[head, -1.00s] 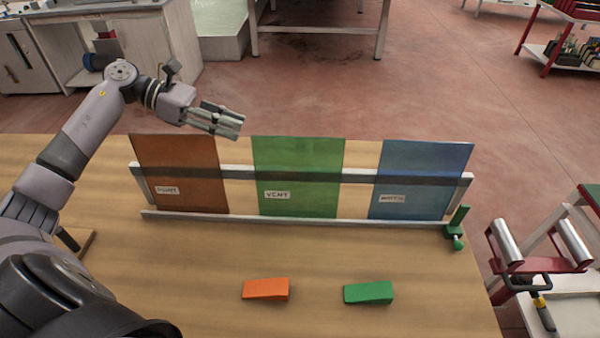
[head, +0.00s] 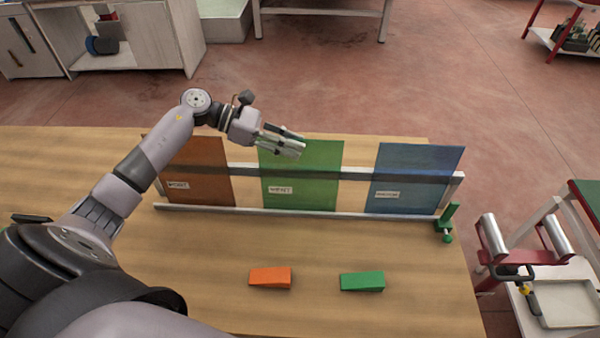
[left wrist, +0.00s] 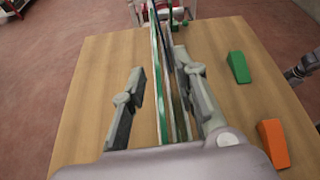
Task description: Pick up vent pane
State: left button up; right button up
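The vent pane is the green, see-through sheet (head: 318,182) with a white label, upright in the middle of a pale rack (head: 300,213) between an orange pane (head: 203,160) and a blue pane (head: 415,165). The label text is blurred now. My left gripper (head: 286,143) is at the top edge of the green pane, near its left corner. In the left wrist view my left gripper (left wrist: 160,98) is open, with the panes seen edge-on between its spread fingers. I see no contact. My right gripper's fingers do not show.
An orange wedge block (head: 270,277) and a green wedge block (head: 362,281) lie on the wooden table (head: 220,248) in front of the rack. A green clamp (head: 447,222) stands at the rack's right end. A roller stand (head: 525,250) is beyond the table's right edge.

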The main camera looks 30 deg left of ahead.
pick_arm(q)
jog(key=shift+c, duration=0.4)
grip_shut()
jog(key=shift+r, duration=0.1)
dwell(0.7)
